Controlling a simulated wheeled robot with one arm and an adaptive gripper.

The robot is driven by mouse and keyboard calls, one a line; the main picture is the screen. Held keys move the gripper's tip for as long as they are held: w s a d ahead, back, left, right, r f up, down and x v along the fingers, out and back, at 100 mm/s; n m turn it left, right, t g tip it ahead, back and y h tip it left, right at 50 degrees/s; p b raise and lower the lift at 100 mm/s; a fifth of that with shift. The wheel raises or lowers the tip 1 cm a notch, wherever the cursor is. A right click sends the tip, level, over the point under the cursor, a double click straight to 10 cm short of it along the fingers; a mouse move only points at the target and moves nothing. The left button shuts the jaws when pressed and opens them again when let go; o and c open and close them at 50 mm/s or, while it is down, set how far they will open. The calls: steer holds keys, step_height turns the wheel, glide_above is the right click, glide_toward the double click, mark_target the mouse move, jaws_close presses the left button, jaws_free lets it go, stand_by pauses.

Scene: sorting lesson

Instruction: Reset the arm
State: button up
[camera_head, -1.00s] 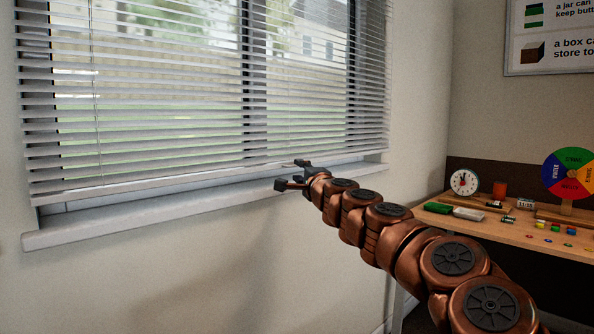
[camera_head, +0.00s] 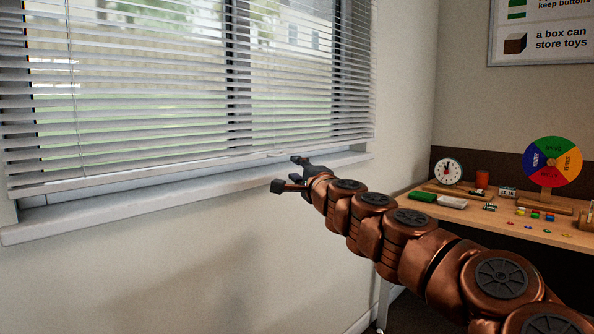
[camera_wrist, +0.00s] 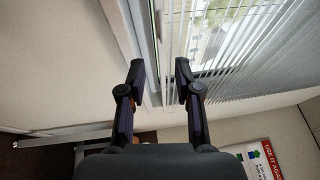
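My arm stretches from the lower right of the head view toward the window. My gripper (camera_head: 287,173) is at its end, in front of the window sill. In the wrist view my gripper (camera_wrist: 159,72) has its two dark fingers apart, with a clear gap and nothing between them. I cannot tell from the head view how far the fingertips are from the sill.
A window with white blinds (camera_head: 150,110) and a sill (camera_head: 120,207) fills the left. A desk (camera_head: 480,224) at the right bears a clock (camera_head: 448,171), a coloured wheel (camera_head: 552,162) and small items. A poster (camera_head: 545,35) hangs above. The wall below the sill is bare.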

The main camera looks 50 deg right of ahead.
stand_by(0.4)
